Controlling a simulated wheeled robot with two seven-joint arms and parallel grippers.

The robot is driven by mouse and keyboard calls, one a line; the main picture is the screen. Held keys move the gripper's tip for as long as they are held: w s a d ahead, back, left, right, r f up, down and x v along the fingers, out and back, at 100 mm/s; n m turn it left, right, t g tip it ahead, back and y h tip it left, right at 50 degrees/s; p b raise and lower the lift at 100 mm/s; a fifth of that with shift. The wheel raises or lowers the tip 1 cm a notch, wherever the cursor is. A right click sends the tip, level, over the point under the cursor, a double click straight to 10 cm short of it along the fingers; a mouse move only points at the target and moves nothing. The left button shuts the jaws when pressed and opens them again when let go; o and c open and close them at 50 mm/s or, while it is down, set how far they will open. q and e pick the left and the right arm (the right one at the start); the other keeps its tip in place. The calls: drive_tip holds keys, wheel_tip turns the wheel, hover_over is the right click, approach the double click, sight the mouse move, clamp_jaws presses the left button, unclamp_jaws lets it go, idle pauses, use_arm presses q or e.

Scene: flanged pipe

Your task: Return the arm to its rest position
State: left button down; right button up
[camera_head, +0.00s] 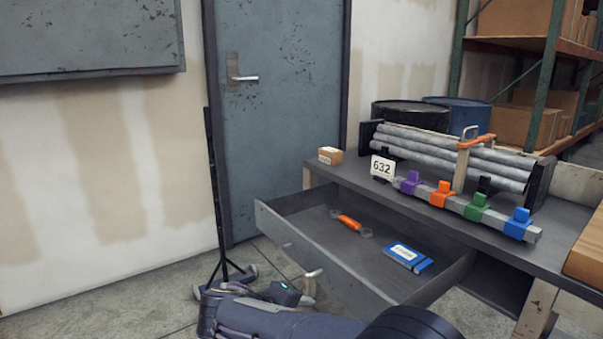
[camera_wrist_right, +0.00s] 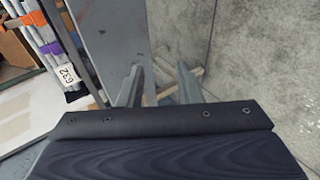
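My right arm crosses the bottom of the head view. Its gripper (camera_head: 311,283) is low in front of the pulled-out drawer (camera_head: 318,268), partly hidden by my own arm. In the right wrist view the two fingers of this gripper (camera_wrist_right: 158,86) stand apart with nothing held between them. My left gripper is in neither view.
The bench (camera_head: 570,221) carries a pipe rack (camera_head: 541,183), a 632 sign (camera_head: 383,167), a bar with coloured clamps (camera_head: 453,203) and a small box (camera_head: 330,155). The drawer holds an orange-handled tool (camera_head: 350,222) and a blue packet (camera_head: 408,257). Floor at left is mostly clear.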

drive_tip(key=s+d+m+g+y, duration=0.25)
drive_tip(key=s+d, duration=0.25)
drive_tip(key=d, duration=0.4)
drive_tip(key=s+d+m+g+y, duration=0.25)
drive_tip(key=s+d, duration=0.25)
drive_tip(key=d, duration=0.4)
drive_tip(key=s+d+f+m+t+y, duration=0.1)
drive_tip(key=s+d+m+y, duration=0.15)
drive_tip(key=s, duration=0.65)
drive_tip(key=s+d+f+m+t+y, duration=0.1)
drive_tip(key=s+m+t+y, duration=0.2)
drive_tip(key=s, duration=0.7)
wheel_tip(320, 180, up, 35)
drive_tip(key=g+y+p, duration=0.1)
drive_tip(key=p, duration=3.4)
drive_tip(key=shift+w+a+r+n, duration=0.15)
drive_tip(key=shift+a+n, duration=0.05)
drive_tip(key=shift+n, duration=0.15)
